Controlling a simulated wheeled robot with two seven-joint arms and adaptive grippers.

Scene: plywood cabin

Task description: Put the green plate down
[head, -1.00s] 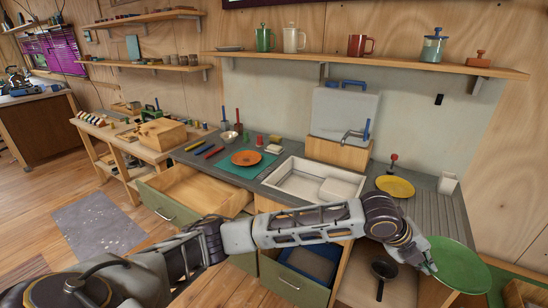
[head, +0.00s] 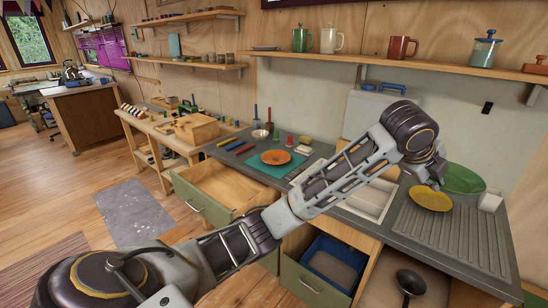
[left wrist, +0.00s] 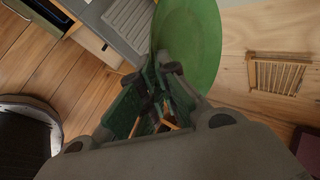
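The green plate (head: 464,180) is in my left gripper (head: 440,178), over the back right of the counter in the head view. The arm and the yellow plate (head: 430,198) hide part of it. In the left wrist view the green plate (left wrist: 192,40) stands tilted, seen from its face, with its rim between the fingers of the left gripper (left wrist: 160,75). I cannot tell whether it touches the counter. My right gripper is not in view.
The yellow plate lies on the counter by the ribbed drainer (head: 460,235), which has free room in front. A white cup (head: 490,201) stands at the right. My arm crosses the sink (head: 365,205). Drawers below are open.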

